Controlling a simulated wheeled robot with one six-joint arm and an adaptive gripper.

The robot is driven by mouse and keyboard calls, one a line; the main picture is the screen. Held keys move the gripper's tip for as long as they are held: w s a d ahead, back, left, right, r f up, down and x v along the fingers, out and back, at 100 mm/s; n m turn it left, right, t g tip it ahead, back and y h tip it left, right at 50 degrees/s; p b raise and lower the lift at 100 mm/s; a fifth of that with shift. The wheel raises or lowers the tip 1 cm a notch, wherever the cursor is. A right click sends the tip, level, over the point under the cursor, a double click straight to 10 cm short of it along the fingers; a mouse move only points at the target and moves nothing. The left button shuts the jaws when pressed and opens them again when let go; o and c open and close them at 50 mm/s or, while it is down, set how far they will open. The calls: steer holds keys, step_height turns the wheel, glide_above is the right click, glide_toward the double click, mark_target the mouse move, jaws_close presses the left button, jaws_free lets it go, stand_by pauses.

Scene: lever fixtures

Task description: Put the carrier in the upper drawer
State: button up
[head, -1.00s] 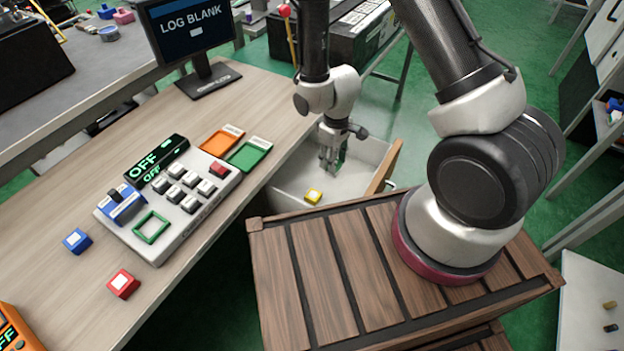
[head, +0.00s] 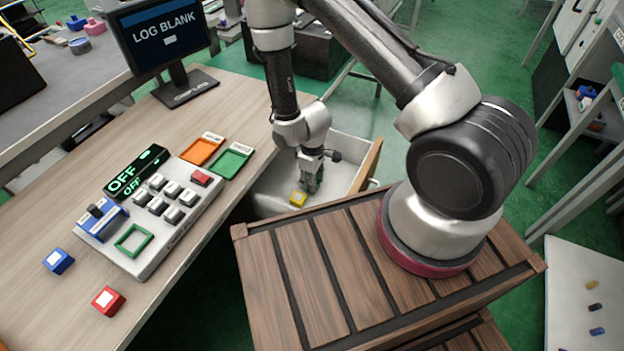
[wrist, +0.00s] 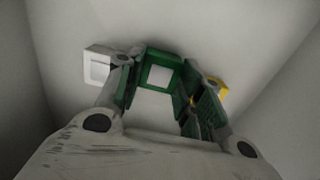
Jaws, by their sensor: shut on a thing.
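The upper drawer (head: 345,147) is open beside the table, with a pale inside and a wooden front. My gripper (head: 311,188) is down inside it, pointing downward. In the wrist view my gripper (wrist: 160,95) is shut on a green block with a white square face, which I take for the carrier (wrist: 160,76). A yellow block (head: 298,199) lies in the drawer close to the gripper; it also shows behind the right finger (wrist: 221,91). A white block (wrist: 98,68) shows beside the left finger. Whether the carrier touches the drawer floor I cannot tell.
The table holds a button panel (head: 165,205) reading OFF, an orange tray (head: 203,149), a green tray (head: 232,161), a blue block (head: 59,261), a red block (head: 108,300) and a monitor (head: 160,37). A slatted wooden top (head: 300,270) stands in front of the drawer.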

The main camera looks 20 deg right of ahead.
steer(key=shift+f, duration=0.1)
steer(key=o, duration=0.5)
steer(key=d+r+m+t, duration=0.15)
steer(key=d+r, duration=0.25)
steer(key=r, duration=1.4)
steer(key=d+r+m+t, duration=0.1)
steer(key=d+r+m, duration=0.2)
steer(key=r, duration=1.5)
steer(key=s+d+r+m, duration=0.1)
steer(key=s+d+r, duration=0.2)
steer(key=s+r, duration=0.2)
steer(key=s+d+r+m+t, duration=0.1)
steer(key=s+d+r+m, duration=0.1)
steer(key=s+r, duration=0.3)
steer(key=s+d+r+m, duration=0.1)
steer(key=s+d+r, duration=0.2)
steer(key=s+r, duration=0.3)
steer(key=shift+s+d+m+t, duration=0.25)
steer(key=shift+s+d+t, duration=0.15)
steer(key=shift+s, duration=0.2)
